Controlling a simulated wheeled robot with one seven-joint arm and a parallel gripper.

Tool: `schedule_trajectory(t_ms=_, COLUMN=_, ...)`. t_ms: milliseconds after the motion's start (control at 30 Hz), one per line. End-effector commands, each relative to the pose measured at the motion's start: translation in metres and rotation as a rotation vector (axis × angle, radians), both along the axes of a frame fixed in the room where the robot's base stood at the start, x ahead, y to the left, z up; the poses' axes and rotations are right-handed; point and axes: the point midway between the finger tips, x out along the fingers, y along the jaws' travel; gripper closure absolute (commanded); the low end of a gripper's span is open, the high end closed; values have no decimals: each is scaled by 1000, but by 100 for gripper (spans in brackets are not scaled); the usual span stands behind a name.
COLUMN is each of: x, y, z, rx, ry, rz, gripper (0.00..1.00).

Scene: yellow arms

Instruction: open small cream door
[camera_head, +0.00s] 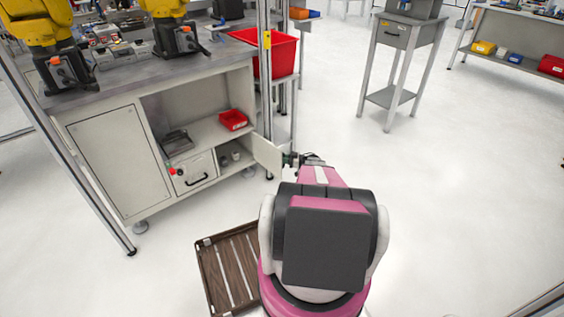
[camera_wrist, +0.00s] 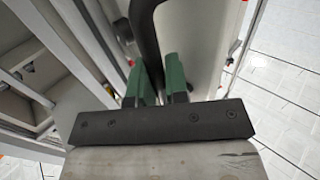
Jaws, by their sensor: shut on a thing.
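The small cream door (camera_head: 267,156) is at the right end of the workbench cabinet and stands swung outward, with open shelves beside it. My gripper (camera_head: 292,159) is at the door's outer face. In the wrist view, my gripper's green fingers (camera_wrist: 156,82) are shut on the door's black handle (camera_wrist: 148,35), one on each side of it. The cream door panel (camera_wrist: 196,45) rises just right of the fingers. In the head view, the handle is too small to make out at the fingers.
A metal post (camera_head: 266,75) and a large red bin (camera_head: 277,54) stand behind the door. A brown slatted pallet (camera_head: 229,265) lies left of my base. Floor to the right is clear.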

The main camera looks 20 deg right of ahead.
Motion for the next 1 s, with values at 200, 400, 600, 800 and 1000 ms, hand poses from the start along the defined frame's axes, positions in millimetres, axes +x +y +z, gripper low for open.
schedule_trajectory(t_ms=200, x=1, y=0, z=0, rx=3, ry=4, rz=-2, gripper=100)
schedule_trajectory(t_ms=400, x=1, y=0, z=0, rx=3, ry=4, rz=-2, gripper=66)
schedule_trajectory(t_ms=600, x=1, y=0, z=0, rx=2, ry=3, rz=-1, gripper=61)
schedule_trajectory(t_ms=800, x=-3, y=-6, z=0, rx=1, ry=1, rz=-1, gripper=61)
schedule_trajectory(t_ms=1000, x=-18, y=-32, z=0, rx=1, ry=1, rz=-4, gripper=61)
